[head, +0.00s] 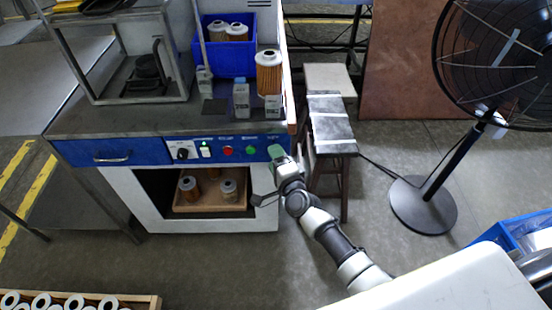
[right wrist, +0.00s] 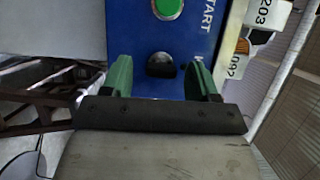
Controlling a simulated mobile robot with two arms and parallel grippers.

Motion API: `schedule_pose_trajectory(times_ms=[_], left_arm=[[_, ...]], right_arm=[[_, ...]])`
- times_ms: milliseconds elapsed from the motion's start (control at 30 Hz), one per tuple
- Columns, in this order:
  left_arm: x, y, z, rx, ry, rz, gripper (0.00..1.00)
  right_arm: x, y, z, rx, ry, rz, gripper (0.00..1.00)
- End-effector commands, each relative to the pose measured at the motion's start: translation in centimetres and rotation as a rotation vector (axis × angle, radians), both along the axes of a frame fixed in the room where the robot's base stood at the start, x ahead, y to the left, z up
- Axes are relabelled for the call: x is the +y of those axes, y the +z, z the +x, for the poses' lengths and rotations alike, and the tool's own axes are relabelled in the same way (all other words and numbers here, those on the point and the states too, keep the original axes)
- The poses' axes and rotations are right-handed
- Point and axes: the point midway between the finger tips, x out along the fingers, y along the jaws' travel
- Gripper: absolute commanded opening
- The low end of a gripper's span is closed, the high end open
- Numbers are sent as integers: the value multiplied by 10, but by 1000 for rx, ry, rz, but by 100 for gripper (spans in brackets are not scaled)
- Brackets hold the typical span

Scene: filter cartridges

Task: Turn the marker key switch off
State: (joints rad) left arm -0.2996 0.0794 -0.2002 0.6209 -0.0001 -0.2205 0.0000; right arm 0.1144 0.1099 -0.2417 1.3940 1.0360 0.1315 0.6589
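The blue control panel (head: 240,143) runs along the front of the machine. My right gripper (head: 277,155) is at the panel's right end, just right of the green START button (head: 252,150). In the right wrist view, its green fingers (right wrist: 161,72) are open on either side of a small black knob (right wrist: 161,65), which looks like the key switch. A gap shows on each side of the knob. The green button (right wrist: 167,7) is just above it. In the head view the gripper hides this knob. Its turned position is hard to tell. My left gripper is not in view.
The panel also carries a black dial (head: 183,153), a white switch (head: 206,150) and a red button (head: 228,151). Filter cartridges stand in a blue bin (head: 208,58) and a wooden tray (head: 207,207). A stool (head: 330,135) and a fan (head: 425,203) are to the right.

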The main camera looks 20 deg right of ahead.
Motion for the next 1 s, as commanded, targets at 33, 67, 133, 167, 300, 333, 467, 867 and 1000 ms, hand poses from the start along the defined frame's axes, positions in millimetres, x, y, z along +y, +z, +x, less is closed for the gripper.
schedule_pose_trajectory(times_ms=[33, 67, 133, 167, 300, 333, 467, 867, 1000], left_arm=[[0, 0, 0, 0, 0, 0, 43], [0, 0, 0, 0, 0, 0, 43], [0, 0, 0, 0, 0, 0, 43], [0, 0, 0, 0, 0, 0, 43], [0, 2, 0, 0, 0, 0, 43], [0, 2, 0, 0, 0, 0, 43], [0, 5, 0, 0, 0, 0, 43], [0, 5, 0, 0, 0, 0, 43], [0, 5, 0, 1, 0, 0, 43]], right_arm=[[0, 1, 0, -1, -1, 0, 60], [0, 1, 0, -1, -1, 1, 60], [0, 1, 0, -2, -1, 1, 60], [0, 1, 0, -2, -1, 1, 60], [-2, 1, -9, -1, -1, 1, 60], [-2, 0, -14, 0, -1, 1, 60], [-5, 0, -38, 1, -1, 1, 60], [-12, 1, -102, 0, 0, -1, 60], [-12, 1, -107, 0, 0, 0, 60]])
